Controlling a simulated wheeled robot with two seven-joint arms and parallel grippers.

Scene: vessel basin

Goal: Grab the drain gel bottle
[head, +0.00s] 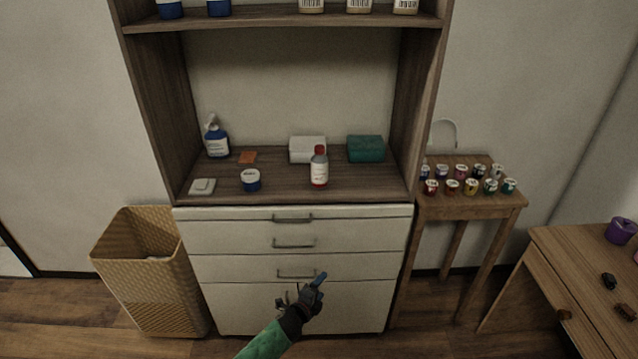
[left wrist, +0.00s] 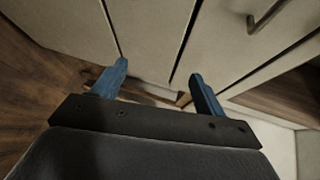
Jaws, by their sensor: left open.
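A blue pump bottle with a white label (head: 216,141) stands at the shelf's back left. The labels are too small to read, so I cannot tell for certain which is the drain gel bottle. My left gripper (head: 303,290) is in front of the lower drawers, well below the shelf and apart from both bottles. In the left wrist view its two blue fingers (left wrist: 158,74) are spread and empty, with drawer fronts beyond. My right gripper is not in view.
On the shelf are a blue jar with a white lid (head: 250,180), a white box (head: 307,150), a teal box (head: 366,149), an orange item (head: 248,157) and a white item (head: 202,187). A wicker basket (head: 135,265) stands left; a small table with jars (head: 470,202) stands right.

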